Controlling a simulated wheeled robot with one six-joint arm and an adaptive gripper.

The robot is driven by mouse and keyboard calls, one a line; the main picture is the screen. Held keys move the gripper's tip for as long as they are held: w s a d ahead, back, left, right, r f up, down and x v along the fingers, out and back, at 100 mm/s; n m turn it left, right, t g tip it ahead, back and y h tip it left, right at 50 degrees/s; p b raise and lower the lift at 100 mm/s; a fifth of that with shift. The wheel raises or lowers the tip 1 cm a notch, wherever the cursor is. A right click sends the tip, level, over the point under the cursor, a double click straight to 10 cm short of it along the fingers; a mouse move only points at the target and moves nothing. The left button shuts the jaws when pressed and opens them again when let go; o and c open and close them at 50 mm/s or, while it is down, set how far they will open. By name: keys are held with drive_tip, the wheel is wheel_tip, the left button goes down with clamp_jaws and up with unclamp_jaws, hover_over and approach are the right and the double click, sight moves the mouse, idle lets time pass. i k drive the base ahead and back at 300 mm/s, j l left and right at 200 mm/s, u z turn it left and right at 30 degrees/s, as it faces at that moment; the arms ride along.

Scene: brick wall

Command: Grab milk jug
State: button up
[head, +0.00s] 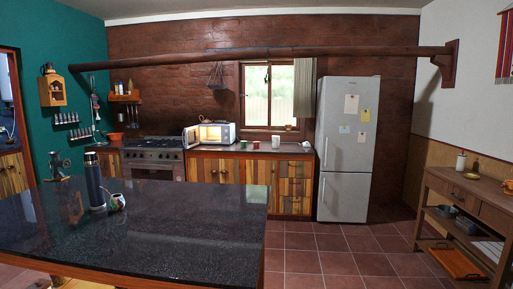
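I cannot make out a milk jug for certain in the head view. A small white item (276,142) stands on the back counter right of the microwave, too small to identify. A white bottle-like item (461,161) stands on the wooden side table (478,188) at the right. The tall grey fridge (345,148) is closed, so its inside is hidden. My gripper is not in view.
A dark stone-topped island (180,232) fills the left foreground, bearing a dark flask (94,182) and a small round cup (117,203). The microwave (216,133) stands open beside the stove (153,157). Tiled floor (335,262) before the fridge is clear.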

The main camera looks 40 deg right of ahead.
sight(275, 139)
drive_tip(key=i+l+z, duration=0.2)
drive_tip(key=l, duration=0.15)
drive_tip(key=i+l+z, duration=0.15)
drive_tip(key=l, duration=0.2)
drive_tip(key=i+l+z, duration=0.2)
drive_tip(key=l, duration=0.15)
drive_tip(key=i+l+z, duration=0.75)
drive_tip(key=z, duration=0.15)
drive_tip(key=i+z, duration=0.1)
drive_tip(key=i, duration=1.55)
drive_tip(key=i+j, duration=0.15)
drive_tip(key=i, duration=1.45)
drive_tip(key=i+l+u, duration=0.2)
drive_tip(key=i, duration=0.15)
drive_tip(key=i+u, duration=0.2)
drive_tip(key=i, duration=0.2)
drive_tip(key=i+l+u, duration=0.2)
drive_tip(key=i+u, duration=0.25)
drive_tip(key=i, duration=0.2)
drive_tip(key=i+u, duration=0.3)
drive_tip(key=i+j, duration=0.05)
drive_tip(key=i, duration=0.05)
